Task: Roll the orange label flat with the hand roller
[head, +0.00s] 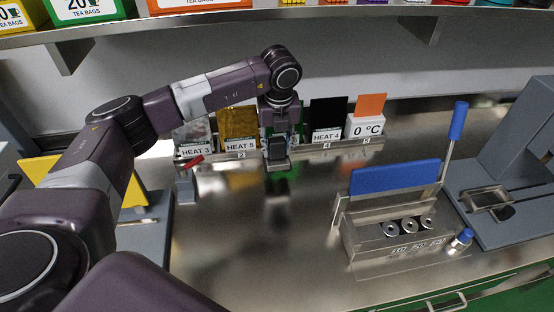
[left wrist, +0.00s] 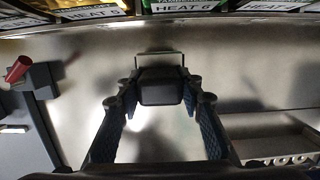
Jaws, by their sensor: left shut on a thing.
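My left gripper (head: 277,150) hangs over the steel counter, in front of the row of cards. It is shut on a dark block with a thin wire frame, which looks like the hand roller (head: 277,164). In the left wrist view the dark block (left wrist: 161,86) sits between the two fingers, with the wire frame beyond it. An orange card (head: 371,104), perhaps the orange label, stands upright behind the white 0 °C block (head: 364,127), to the right of the gripper and apart from it. My right gripper is not in view.
Gold (head: 238,122) and black (head: 328,112) cards stand in the same row. A metal holder with a blue pad (head: 395,176) and round weights stands at right, near a blue-handled lever (head: 457,120). A red handle (head: 190,162) is at left. The middle counter is clear.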

